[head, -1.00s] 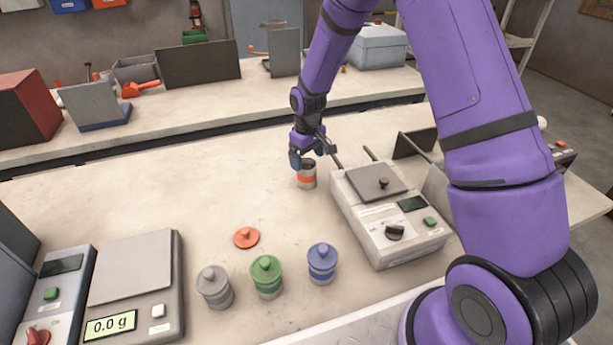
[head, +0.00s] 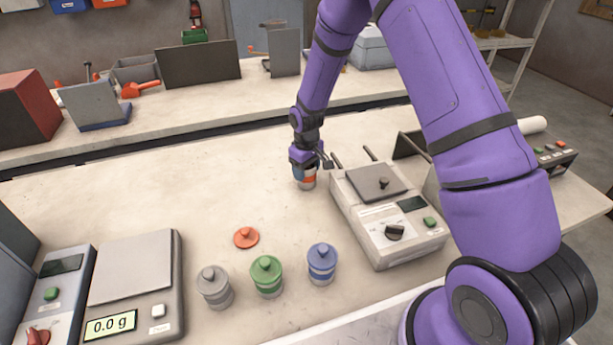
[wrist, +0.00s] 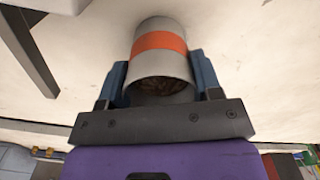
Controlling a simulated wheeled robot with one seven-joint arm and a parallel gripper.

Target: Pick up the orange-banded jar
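The orange-banded jar (head: 307,183) stands upright on the bench, left of the grey sealer-like machine. It has no lid on; in the wrist view the jar (wrist: 160,48) shows its open mouth with dark contents inside. My gripper (head: 305,172) is down over the jar, with its blue fingers on either side of it. In the wrist view the fingers of my gripper (wrist: 160,75) lie very close to the jar's walls. Whether they press on it I cannot tell. An orange lid (head: 246,237) lies on the bench nearer the front.
The grey machine (head: 388,215) stands close to the jar's right. Grey (head: 214,287), green (head: 267,276) and blue (head: 322,263) lidded jars stand in front. A scale (head: 133,285) reading 0.0 g is at the front left. The bench left of my gripper is clear.

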